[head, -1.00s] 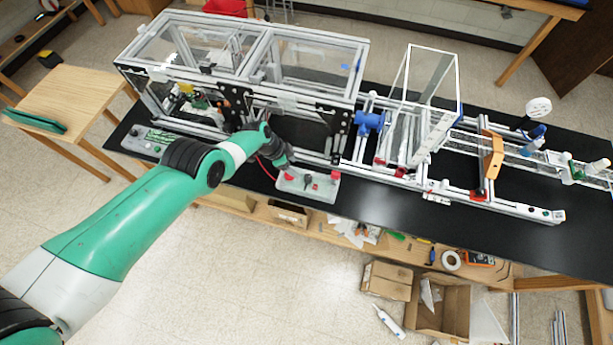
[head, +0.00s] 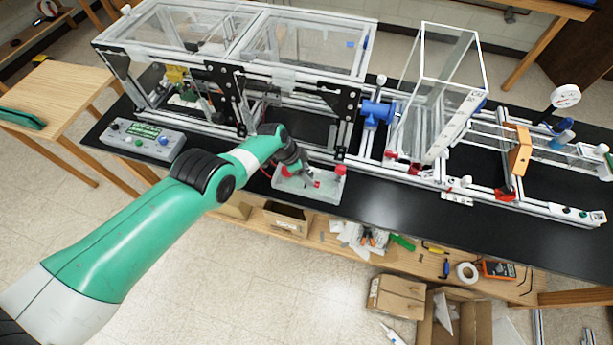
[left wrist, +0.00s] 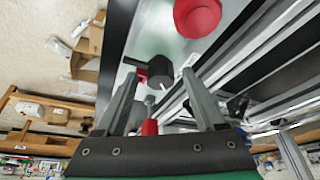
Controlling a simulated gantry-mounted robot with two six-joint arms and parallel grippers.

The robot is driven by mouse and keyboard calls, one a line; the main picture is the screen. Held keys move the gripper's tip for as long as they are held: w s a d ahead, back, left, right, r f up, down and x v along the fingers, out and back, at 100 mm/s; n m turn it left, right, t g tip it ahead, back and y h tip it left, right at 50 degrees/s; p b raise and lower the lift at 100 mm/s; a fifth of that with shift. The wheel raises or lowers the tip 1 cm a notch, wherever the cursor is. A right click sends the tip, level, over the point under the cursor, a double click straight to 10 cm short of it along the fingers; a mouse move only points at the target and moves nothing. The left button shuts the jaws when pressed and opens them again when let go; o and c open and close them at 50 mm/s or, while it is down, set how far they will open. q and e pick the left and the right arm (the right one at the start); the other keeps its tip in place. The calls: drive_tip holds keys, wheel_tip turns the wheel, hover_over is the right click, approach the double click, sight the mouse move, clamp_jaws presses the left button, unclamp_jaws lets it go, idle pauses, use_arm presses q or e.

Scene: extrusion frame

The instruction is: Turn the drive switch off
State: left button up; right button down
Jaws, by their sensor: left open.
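A grey control box (head: 323,194) lies at the front edge of the black bench in the head view. It bears a red knob at its right end (head: 340,170), another at its left and a small red part between. My left gripper (head: 308,181) is over the middle of the box, pointing down. In the left wrist view its two fingers (left wrist: 158,76) are apart, with a black switch-like part (left wrist: 160,68) between or just beyond the tips. A large red button (left wrist: 197,15) is beyond them. Contact cannot be told. My right gripper is not in view.
A clear-walled extrusion frame (head: 290,72) stands close behind the box. A second panel with a green display (head: 145,137) lies to the left. A rail assembly with an orange bracket (head: 519,150) fills the right. Cartons (head: 397,297) are on the floor.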

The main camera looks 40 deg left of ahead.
use_arm(q)
drive_tip(key=shift+c, duration=0.2)
clamp_jaws()
idle(0.3)
